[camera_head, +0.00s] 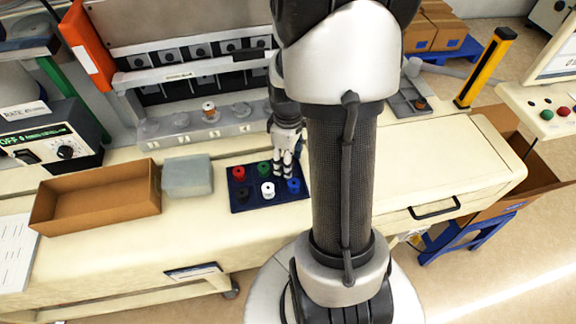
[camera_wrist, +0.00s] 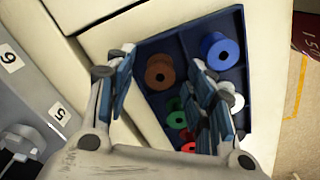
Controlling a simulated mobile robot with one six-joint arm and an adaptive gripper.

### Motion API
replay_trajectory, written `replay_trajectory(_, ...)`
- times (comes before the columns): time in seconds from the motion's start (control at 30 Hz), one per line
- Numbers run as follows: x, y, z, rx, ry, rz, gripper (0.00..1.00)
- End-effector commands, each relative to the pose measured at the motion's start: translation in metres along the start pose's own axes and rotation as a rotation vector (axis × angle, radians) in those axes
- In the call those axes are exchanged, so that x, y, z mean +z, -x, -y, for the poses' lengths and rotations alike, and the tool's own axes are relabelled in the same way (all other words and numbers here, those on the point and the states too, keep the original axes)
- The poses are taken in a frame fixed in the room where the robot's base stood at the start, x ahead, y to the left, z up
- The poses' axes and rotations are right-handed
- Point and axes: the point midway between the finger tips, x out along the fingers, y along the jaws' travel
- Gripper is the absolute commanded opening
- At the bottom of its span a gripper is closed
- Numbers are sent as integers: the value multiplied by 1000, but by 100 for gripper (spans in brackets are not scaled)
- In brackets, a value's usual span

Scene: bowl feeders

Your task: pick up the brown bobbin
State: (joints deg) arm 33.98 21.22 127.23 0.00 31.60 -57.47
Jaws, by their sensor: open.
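The dark blue compartment tray (camera_head: 253,180) holds several bobbins on the bench. The brown bobbin (camera_wrist: 160,72) lies in a corner compartment in the wrist view, framed between my gripper's two fingers. In the head view I cannot make it out behind my gripper (camera_head: 282,166), which is over the tray's back right part. In the wrist view my gripper (camera_wrist: 160,66) is open and points down at the tray, with nothing held. Whether the fingertips are level with the bobbin is hard to tell.
A blue bobbin (camera_head: 293,185), white (camera_head: 268,189), green (camera_head: 264,168), red (camera_head: 239,173) and black bobbin (camera_head: 243,194) share the tray. A grey block (camera_head: 187,176) and an open cardboard box (camera_head: 95,199) stand left. The feeder fixture (camera_head: 185,130) rises behind. Bench front is clear.

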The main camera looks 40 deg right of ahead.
Motion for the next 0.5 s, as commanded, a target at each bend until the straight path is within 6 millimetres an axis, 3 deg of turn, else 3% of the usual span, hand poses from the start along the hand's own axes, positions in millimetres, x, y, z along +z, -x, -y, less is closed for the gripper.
replay_trajectory(0.13,0,1,0,1,0,-1,48)
replay_trajectory(0.5,0,2,0,1,0,-1,23)
